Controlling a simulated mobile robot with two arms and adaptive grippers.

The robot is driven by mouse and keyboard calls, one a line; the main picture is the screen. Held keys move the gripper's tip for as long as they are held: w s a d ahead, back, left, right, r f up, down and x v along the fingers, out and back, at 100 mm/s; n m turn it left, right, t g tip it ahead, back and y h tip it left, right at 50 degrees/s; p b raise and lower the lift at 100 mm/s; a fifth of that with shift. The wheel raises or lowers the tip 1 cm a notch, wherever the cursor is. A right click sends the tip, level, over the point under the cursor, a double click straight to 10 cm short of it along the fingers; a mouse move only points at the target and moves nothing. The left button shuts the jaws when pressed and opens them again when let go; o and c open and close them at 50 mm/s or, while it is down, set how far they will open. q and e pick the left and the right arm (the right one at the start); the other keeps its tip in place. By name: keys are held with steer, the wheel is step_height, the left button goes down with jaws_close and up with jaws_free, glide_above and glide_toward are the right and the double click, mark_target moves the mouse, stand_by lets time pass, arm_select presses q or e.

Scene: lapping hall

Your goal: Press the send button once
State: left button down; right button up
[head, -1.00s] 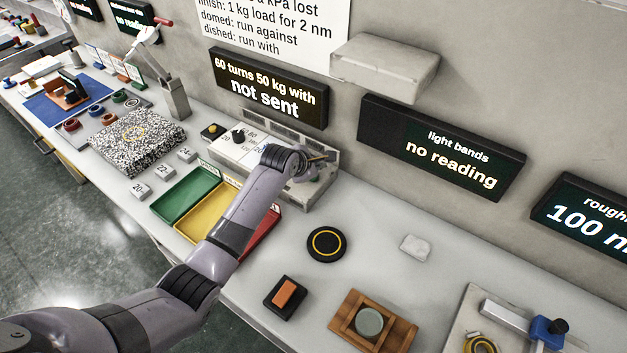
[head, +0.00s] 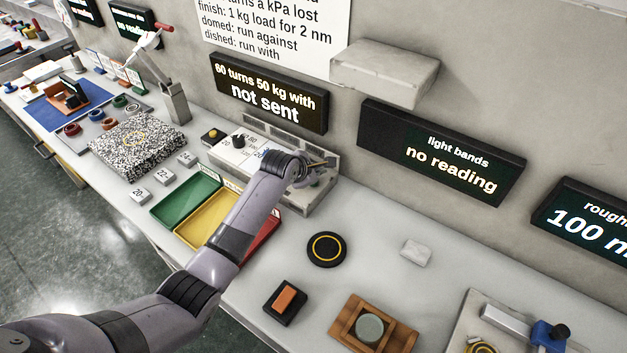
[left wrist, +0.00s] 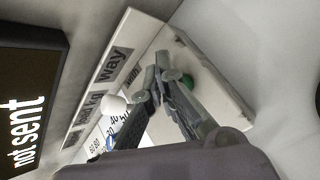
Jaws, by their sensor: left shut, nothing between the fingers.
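The control box (head: 322,190) stands against the wall below a display (head: 268,92) that reads "60 turns 50 kg with not sent". My left gripper (head: 328,162) is over the right end of the box, and its arm hides part of the box. In the left wrist view the left gripper (left wrist: 163,58) is shut and empty. A green button (left wrist: 187,82) on the pale box face shows just beside the fingers, partly hidden by them. I cannot tell whether the fingertips touch the box. No send label is readable. My right gripper is not in view.
A white knob (left wrist: 115,104) is near the fingers. Green (head: 185,198) and yellow (head: 207,220) trays lie in front of the box. A black disc (head: 326,250), an orange-topped block (head: 285,300) and a wooden holder (head: 345,315) stand to the right. A wall shelf (head: 385,72) juts out above.

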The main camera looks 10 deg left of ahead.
arm_select(q)
steer(key=shift+f, duration=0.15)
stand_by(0.3)
steer(key=shift+f, duration=0.25)
steer(key=shift+f, duration=0.6)
stand_by(0.8)
steer(key=shift+r, duration=0.1)
steer(key=shift+r+p, duration=0.9)
steer(key=shift+p, duration=0.2)
step_height(320, 180, up, 5)
steer(key=p, duration=0.5)
steer(key=shift+p, duration=0.35)
